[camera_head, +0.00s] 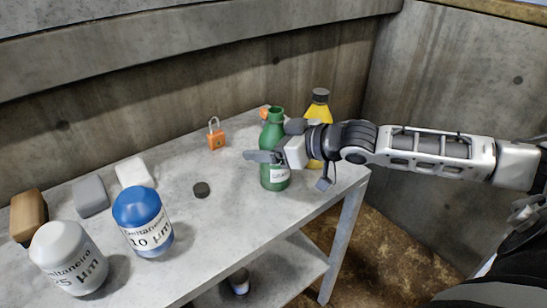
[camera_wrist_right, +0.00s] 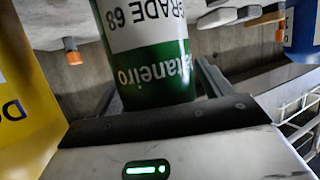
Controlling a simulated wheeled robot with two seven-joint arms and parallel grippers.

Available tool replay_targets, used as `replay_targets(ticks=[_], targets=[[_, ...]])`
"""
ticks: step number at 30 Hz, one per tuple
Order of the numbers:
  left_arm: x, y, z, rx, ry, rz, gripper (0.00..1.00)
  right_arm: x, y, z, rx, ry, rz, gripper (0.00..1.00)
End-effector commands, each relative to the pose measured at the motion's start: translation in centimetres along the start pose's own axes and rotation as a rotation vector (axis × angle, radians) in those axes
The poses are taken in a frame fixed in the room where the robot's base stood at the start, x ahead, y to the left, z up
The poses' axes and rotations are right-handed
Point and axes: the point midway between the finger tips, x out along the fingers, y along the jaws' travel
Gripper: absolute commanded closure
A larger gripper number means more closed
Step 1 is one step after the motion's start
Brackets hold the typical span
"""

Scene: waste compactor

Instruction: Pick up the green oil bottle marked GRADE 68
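The green oil bottle (camera_head: 275,150) stands upright near the right end of the table in the head view. In the right wrist view the bottle (camera_wrist_right: 150,60) appears upside down, with GRADE 68 on its white label. My right gripper (camera_head: 267,157) reaches in from the right at the bottle's height, one finger across its front; the other finger is hidden. In the wrist view the fingers (camera_wrist_right: 160,86) stand on either side of the bottle, with a narrow gap showing at the right finger. The gripper looks open around the bottle. My left gripper is out of view.
A yellow bottle (camera_head: 320,108) stands just behind my right wrist, close to the green one. An orange padlock (camera_head: 216,138), a dark puck (camera_head: 201,189), a blue-topped jar (camera_head: 143,215) and a white jar (camera_head: 67,258) are left on the table. A concrete wall (camera_head: 150,95) rises behind.

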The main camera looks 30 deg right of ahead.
Motion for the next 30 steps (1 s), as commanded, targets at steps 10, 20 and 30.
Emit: replay_targets(ticks=[10,20,30], targets=[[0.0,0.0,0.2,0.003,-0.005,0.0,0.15,0.0,0.0,-0.1,-0.001,0.003,-0.001,0.75],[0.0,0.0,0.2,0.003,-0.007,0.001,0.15,-0.2,0.0,-0.6,-0.002,0.003,0.0,0.75],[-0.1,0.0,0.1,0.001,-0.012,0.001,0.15,-1.1,0.0,-3.1,-0.003,0.005,0.0,0.75]])
